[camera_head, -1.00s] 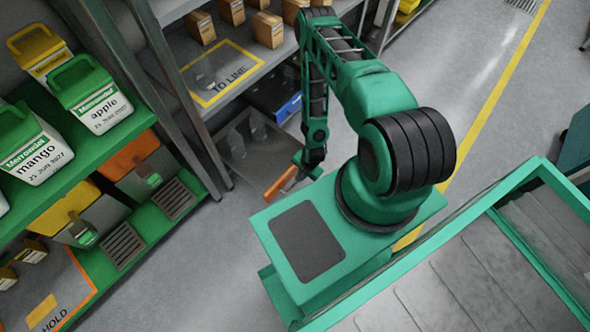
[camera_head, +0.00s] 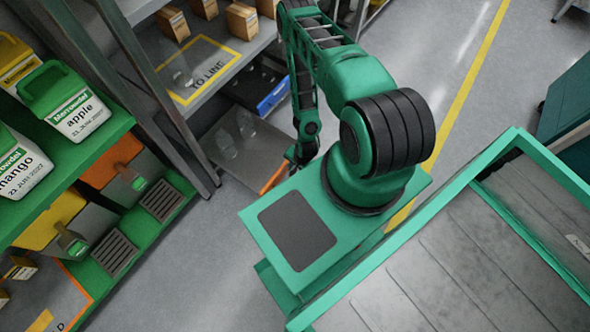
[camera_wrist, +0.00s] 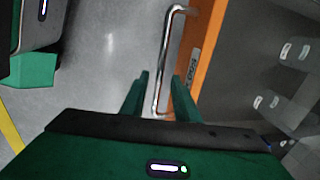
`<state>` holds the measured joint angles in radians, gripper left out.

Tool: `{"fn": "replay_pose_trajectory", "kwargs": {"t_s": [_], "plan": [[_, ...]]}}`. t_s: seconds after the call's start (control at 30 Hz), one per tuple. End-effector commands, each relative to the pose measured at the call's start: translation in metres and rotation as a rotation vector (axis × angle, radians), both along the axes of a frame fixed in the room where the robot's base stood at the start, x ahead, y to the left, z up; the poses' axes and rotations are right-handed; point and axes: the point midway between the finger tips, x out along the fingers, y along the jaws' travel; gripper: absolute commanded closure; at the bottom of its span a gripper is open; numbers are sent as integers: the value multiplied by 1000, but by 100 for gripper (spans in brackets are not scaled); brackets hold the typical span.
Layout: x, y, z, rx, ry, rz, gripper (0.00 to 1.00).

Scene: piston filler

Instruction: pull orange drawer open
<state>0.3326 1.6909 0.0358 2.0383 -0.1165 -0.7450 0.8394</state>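The orange drawer stands out from under the grey shelf, and its orange front (camera_head: 274,178) shows beside my base in the head view. Clear glass-like items lie in its grey tray (camera_head: 205,143). In the wrist view the orange front (camera_wrist: 206,50) runs down the middle right, with a metal bar handle (camera_wrist: 166,55) along it. My gripper (camera_wrist: 161,85) is open, with one green finger on each side of the handle's lower part and gaps visible. Whether a finger touches the handle cannot be told. In the head view my gripper is mostly hidden behind my arm.
A blue-fronted drawer (camera_head: 272,97) is just behind the orange one. The grey shelf (camera_head: 238,58) holds cardboard boxes (camera_head: 242,20). A green rack (camera_head: 85,165) with labelled jugs and bins stands at left, with a metal upright beside it. Floor (camera_head: 190,270) is clear at lower middle.

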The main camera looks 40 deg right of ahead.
Motion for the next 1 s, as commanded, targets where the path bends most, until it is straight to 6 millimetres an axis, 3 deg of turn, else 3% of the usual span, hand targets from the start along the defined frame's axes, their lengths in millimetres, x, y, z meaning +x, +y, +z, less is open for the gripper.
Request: {"fn": "replay_pose_trajectory", "kwargs": {"t_s": [0.37,0.8,1.0], "plan": [[-1,-2,11,-2,-1,0,72],[-14,-6,86,-1,1,-1,72],[-17,-7,103,-1,1,0,72]]}}
